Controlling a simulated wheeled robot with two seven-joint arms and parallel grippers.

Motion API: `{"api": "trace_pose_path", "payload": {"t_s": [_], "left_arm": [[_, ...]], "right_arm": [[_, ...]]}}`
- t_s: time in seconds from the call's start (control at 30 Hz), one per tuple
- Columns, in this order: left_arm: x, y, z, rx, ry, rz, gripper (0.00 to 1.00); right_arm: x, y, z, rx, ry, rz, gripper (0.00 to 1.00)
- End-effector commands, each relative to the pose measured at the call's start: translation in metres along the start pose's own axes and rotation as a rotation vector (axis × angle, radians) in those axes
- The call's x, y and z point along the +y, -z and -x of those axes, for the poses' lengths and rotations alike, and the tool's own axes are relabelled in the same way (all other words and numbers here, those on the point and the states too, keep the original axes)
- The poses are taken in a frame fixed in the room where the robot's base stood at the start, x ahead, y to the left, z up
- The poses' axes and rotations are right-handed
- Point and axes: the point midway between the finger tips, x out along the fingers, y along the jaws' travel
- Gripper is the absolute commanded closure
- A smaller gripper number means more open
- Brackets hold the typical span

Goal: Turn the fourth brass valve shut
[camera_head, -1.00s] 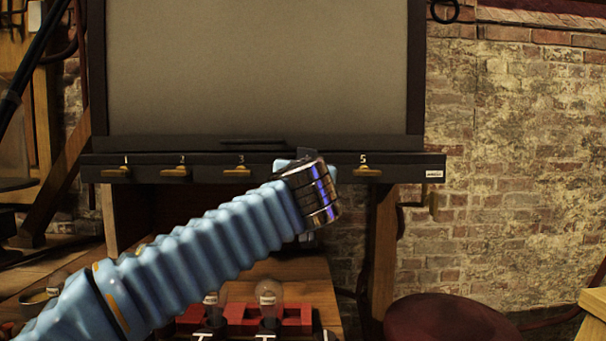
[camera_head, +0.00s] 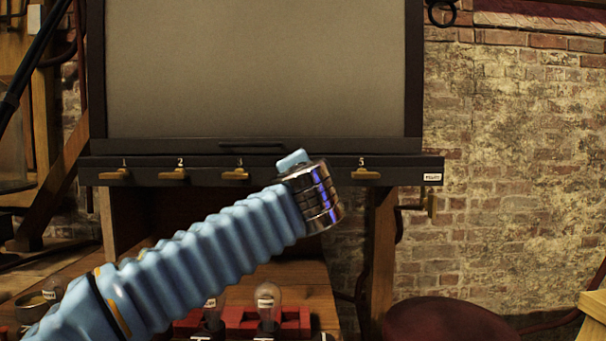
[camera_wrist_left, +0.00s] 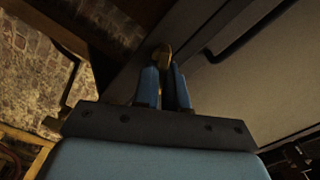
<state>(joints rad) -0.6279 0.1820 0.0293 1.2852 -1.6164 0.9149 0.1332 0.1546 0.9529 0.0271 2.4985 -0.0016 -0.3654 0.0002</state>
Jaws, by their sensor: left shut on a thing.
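A black rail (camera_head: 140,162) under a large grey panel carries brass valves with white numbers. Valves 1 (camera_head: 114,174), 2 (camera_head: 172,174), 3 (camera_head: 235,174) and 5 (camera_head: 365,173) show with their handles lying level. The fourth valve is hidden in the head view behind my left wrist. My left gripper (camera_head: 293,159) is at the rail between numbers 3 and 5, with only a blue finger part showing. In the left wrist view its two fingers (camera_wrist_left: 164,70) are closed on the brass fourth valve (camera_wrist_left: 162,49). The valve's exact angle is unclear. My right gripper is out of view.
A bench below the rail holds a red rack (camera_head: 292,318) with glass bulbs or jars (camera_head: 268,303). A dark red round seat (camera_head: 450,320) stands at lower right. A brick wall (camera_head: 520,170) fills the right side.

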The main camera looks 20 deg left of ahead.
Motion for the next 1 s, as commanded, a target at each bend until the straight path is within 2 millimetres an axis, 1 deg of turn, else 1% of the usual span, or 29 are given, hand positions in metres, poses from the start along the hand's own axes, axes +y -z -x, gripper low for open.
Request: {"api": "trace_pose_path", "payload": {"t_s": [0.2,0.5,0.7,1.0], "left_arm": [[0.001,0.0,0.0,0.0,-0.001,-0.199,1.0],[0.002,0.0,0.0,0.0,-0.002,-0.413,1.0],[0.003,0.0,0.0,0.0,-0.001,-0.498,1.0],[0.004,-0.001,0.0,0.001,-0.002,-0.545,1.0]], "right_arm": [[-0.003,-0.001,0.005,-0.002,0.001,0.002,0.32],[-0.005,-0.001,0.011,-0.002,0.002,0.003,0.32],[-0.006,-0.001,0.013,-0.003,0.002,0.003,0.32],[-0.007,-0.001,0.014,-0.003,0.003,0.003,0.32]]}}
